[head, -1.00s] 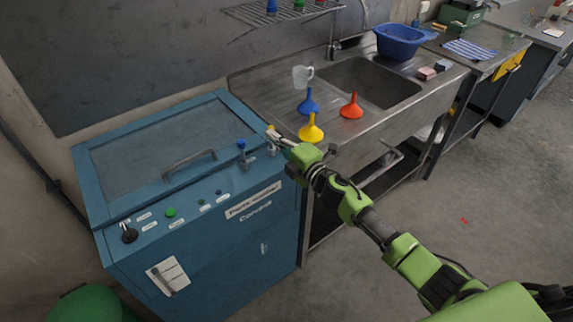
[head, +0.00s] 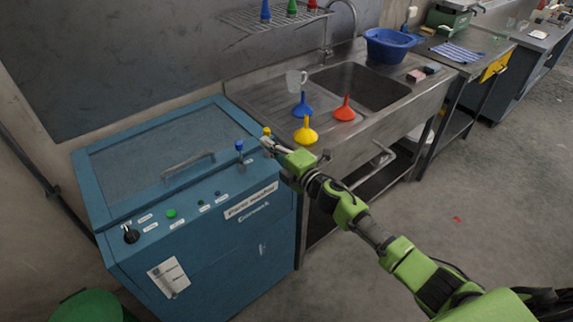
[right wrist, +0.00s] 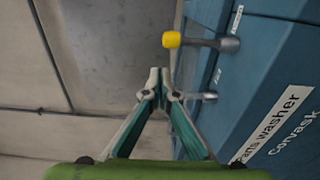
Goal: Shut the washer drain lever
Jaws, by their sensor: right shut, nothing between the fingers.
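The blue parts washer (head: 240,235) stands at the left with its lid down. A blue-tipped lever (head: 239,152) stands upright on its top edge. A yellow-tipped lever (head: 267,131) is just behind my right gripper (head: 266,143), which is shut and empty at the washer's right corner. In the right wrist view the yellow-tipped lever (right wrist: 172,40) sticks out beyond the shut fingertips (right wrist: 159,76), apart from them. A second lever's shank (right wrist: 203,96) shows beside the fingers; its tip is hidden. I cannot read which lever is the drain. My left gripper is out of view.
A steel sink bench (head: 345,130) adjoins the washer at the right, with yellow (head: 306,132), blue (head: 302,106) and red (head: 345,111) funnels near my right gripper. A green bin (head: 88,307) is at the lower left.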

